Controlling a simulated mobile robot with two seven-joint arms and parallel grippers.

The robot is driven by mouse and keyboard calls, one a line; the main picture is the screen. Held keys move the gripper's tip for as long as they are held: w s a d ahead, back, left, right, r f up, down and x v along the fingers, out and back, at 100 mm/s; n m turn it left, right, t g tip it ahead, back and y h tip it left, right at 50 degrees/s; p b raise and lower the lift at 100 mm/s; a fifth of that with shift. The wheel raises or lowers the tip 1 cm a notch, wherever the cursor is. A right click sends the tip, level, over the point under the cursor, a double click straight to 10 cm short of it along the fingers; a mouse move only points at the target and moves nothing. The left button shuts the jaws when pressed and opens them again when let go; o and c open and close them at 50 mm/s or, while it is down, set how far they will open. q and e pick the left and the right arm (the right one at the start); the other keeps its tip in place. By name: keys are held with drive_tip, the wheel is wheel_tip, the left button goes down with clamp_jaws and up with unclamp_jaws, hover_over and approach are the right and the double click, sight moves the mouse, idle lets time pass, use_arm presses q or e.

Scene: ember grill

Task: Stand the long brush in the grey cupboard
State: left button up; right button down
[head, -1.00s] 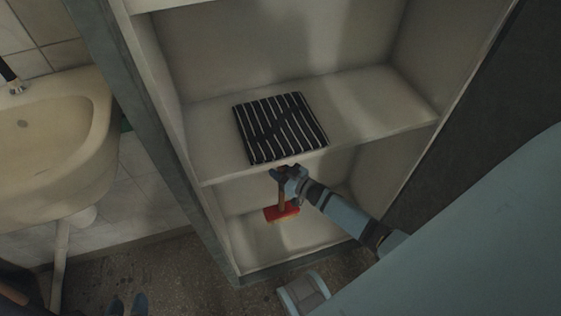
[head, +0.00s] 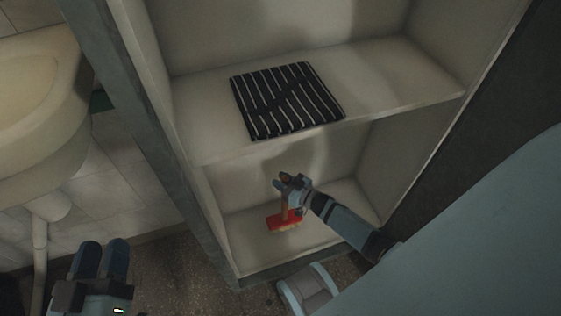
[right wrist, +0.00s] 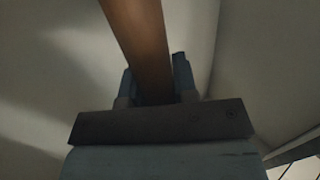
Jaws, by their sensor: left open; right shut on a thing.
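The long brush has a red head (head: 284,221) and a wooden handle; the handle (right wrist: 140,45) fills the middle of the right wrist view. My right gripper (head: 288,181) is shut on the handle, inside the lower compartment of the grey cupboard (head: 165,130). The brush hangs head down, close to upright, low over the compartment floor. I cannot tell whether the head touches that floor. My left gripper (head: 102,262) is open and empty at the lower left, outside the cupboard.
A black striped grate (head: 287,100) lies on the shelf (head: 400,85) above the brush. A cream sink (head: 40,110) with its drain pipe stands at the left. The shelf edge is just above my right gripper. The compartment floor around the brush looks clear.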

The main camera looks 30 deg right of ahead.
use_arm(q)
drive_tip(key=shift+w+f+g, duration=0.15)
drive_tip(key=shift+f+g, duration=0.25)
drive_tip(key=shift+f, duration=0.5)
use_arm(e)
drive_tip(key=shift+f, duration=0.55)
drive_tip(key=shift+f+b, duration=0.2)
drive_tip(key=shift+b, duration=0.1)
drive_tip(key=c, duration=0.9)
unclamp_jaws()
use_arm(q)
drive_tip(key=shift+d+f, duration=0.1)
drive_tip(key=shift+f, duration=0.05)
drive_tip(key=r+p, duration=0.1)
drive_tip(key=r+t+p, duration=0.1)
drive_tip(key=r, duration=0.1)
drive_tip(key=r+t+p, duration=0.1)
drive_tip(key=r, duration=0.1)
drive_tip(key=shift+a+r+p, duration=0.15)
drive_tip(key=shift+a+p, duration=0.1)
drive_tip(key=shift+p, duration=0.05)
use_arm(e)
drive_tip(key=v, duration=1.2)
drive_tip(key=shift+r, duration=0.1)
